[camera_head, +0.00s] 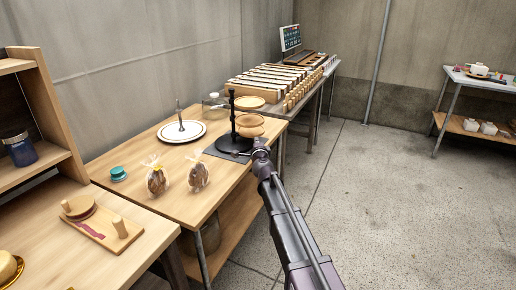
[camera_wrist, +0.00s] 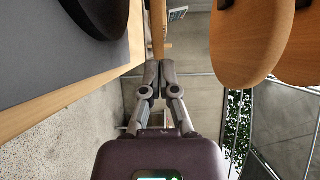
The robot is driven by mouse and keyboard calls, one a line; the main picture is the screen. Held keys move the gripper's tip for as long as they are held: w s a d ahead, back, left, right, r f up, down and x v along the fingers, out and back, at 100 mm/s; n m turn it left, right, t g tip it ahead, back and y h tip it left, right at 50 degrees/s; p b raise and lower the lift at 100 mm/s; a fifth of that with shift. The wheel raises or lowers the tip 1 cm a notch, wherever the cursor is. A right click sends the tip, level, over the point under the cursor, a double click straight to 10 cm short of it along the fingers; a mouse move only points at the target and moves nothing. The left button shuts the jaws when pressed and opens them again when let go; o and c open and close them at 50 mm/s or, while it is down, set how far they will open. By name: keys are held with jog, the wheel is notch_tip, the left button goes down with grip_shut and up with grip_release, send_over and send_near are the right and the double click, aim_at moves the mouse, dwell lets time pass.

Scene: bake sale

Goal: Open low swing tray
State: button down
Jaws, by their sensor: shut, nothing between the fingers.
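A black stand with a post (camera_head: 232,112) and round base (camera_head: 238,142) stands on a grey mat near the table's right edge. Its round wooden swing trays reach out to the right of the post. The low tray (camera_head: 249,131) sits below an upper tray (camera_head: 249,102). In the wrist view the low tray (camera_wrist: 243,45) is the wooden disc nearer the base, with another disc (camera_wrist: 302,55) beyond it. My gripper (camera_head: 258,146) is just below and right of the low tray. Its fingertips (camera_wrist: 158,68) are together, empty and apart from the tray.
The wooden table (camera_head: 190,205) carries a white plate with a spike (camera_head: 181,131), two wrapped treats (camera_head: 157,181) and a teal lid (camera_head: 118,173). A glass jar (camera_head: 213,105) stands behind the stand. A row of wooden trays (camera_head: 275,82) lies farther back.

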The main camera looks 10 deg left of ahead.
aim_at(250, 132)
jog(key=shift+x, duration=1.2)
jog(key=shift+a, duration=0.2)
jog(key=shift+w+y, duration=0.1)
jog(key=shift+y, duration=0.2)
